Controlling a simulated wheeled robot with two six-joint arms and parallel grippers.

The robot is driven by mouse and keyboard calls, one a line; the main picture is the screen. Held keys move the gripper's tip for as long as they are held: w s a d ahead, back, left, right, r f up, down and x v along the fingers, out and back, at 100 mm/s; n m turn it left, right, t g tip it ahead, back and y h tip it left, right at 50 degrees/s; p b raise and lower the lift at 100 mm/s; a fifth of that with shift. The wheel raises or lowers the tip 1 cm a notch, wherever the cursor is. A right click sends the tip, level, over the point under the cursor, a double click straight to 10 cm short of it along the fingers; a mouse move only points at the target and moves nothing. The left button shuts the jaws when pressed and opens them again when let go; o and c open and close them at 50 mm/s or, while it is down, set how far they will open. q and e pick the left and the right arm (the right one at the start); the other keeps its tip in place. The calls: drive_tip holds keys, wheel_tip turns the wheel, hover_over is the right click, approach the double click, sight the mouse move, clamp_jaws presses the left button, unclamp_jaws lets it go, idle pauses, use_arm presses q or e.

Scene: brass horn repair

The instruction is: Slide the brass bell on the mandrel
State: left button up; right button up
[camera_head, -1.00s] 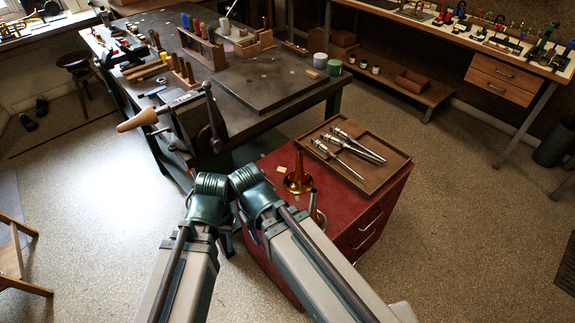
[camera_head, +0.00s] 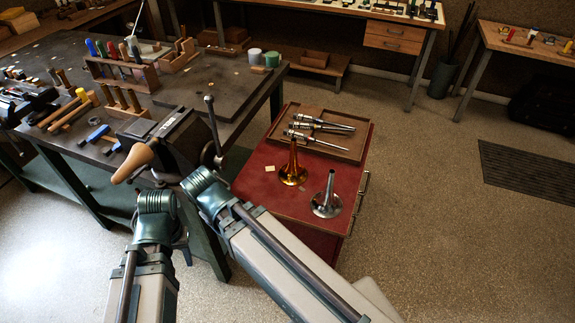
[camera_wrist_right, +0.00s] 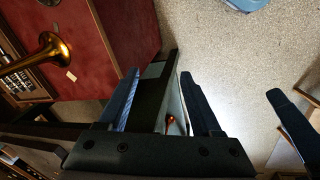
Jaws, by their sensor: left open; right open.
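The brass bell (camera_head: 292,174) stands upright, flare down, on the red cart top. It also shows in the right wrist view (camera_wrist_right: 45,50) at the upper left. A tan wooden taper (camera_head: 134,161) sticks out to the left at the vise (camera_head: 180,133); I cannot tell whether it is the mandrel. Several slim silver tapered pieces lie in the tray on the cart. My left gripper (camera_head: 184,246) is mostly hidden by my arms, left of the cart and away from the bell. My right gripper (camera_wrist_right: 162,105) is open, with no bell between its fingers.
A silver bell (camera_head: 327,204) stands in front of the brass one on the red cart (camera_head: 258,190). The brown tray (camera_head: 345,150) fills the cart's back. The workbench (camera_head: 70,55) with tools and racks is at left. Open floor lies right of the cart.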

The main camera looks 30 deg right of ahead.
drive_tip(key=w+d+f+n+t+h+b, duration=0.1)
drive_tip(key=w+d+n+t+h+b, duration=0.3)
drive_tip(key=w+d, duration=0.7)
wheel_tip(320, 180, up, 6)
drive_tip(key=n+t+y+b, duration=0.3)
drive_tip(key=n+t+b, duration=0.95)
drive_tip(key=n, duration=1.15)
hover_over(295, 146)
drive_tip(key=s, duration=0.3)
drive_tip(key=shift+s+a+f+n+y, duration=0.1)
drive_tip(key=shift+f+n+y, duration=0.25)
drive_tip(key=shift+n, duration=0.35)
drive_tip(key=shift+s+f+n+y, duration=0.1)
drive_tip(key=shift+n+y, duration=0.35)
drive_tip(key=shift+n, duration=0.25)
wheel_tip(295, 146, down, 8)
drive_tip(key=b, duration=0.7)
drive_tip(key=shift+w+b, duration=0.1)
drive_tip(key=shift+b, duration=0.3)
